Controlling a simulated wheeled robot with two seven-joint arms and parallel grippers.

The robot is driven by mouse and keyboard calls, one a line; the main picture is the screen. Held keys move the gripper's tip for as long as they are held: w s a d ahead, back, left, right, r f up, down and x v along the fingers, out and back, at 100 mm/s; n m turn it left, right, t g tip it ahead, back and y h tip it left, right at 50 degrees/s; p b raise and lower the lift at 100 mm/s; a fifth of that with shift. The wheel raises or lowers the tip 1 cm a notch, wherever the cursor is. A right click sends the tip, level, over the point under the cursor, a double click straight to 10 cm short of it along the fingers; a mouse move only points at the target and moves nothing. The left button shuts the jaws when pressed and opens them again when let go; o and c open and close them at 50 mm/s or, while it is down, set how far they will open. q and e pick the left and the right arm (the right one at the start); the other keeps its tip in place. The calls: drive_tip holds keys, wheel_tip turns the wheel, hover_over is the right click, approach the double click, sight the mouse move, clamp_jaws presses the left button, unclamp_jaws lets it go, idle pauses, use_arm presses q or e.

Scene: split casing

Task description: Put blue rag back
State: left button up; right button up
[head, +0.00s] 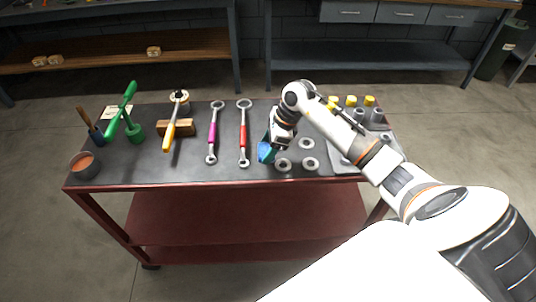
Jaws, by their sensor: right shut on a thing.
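The blue rag (265,152) is a small bright blue patch near the front middle of the cart's dark top, with a teal-green part beside it that may be a small bin or a fold. My right gripper (277,146) reaches down from the right over the cart top and is shut on the blue rag. Its fingertips are small and partly hidden by the wrist. I cannot tell whether the rag touches the surface. My left gripper is not in view.
Several grey rings (306,143) lie right of the rag, near a grey tray (345,170) and yellow-topped parts (369,100). Left are a red wrench (243,135), a purple wrench (213,135), a yellow-handled tool (170,134), green tool (121,110) and a cup (86,171).

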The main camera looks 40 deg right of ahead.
wheel_tip(320, 180, down, 4)
drive_tip(key=shift+r+p, duration=0.1)
drive_tip(key=shift+p, duration=0.25)
drive_tip(key=shift+f, duration=0.3)
drive_tip(key=o, duration=1.1)
drive_tip(key=shift+r, duration=0.15)
drive_tip(key=shift+d+r, duration=0.1)
drive_tip(key=shift+r, duration=0.15)
drive_tip(key=b+v, duration=0.2)
drive_tip(key=v, duration=0.9)
drive_tip(key=shift+r, duration=0.3)
drive_tip(key=shift+s, duration=0.15)
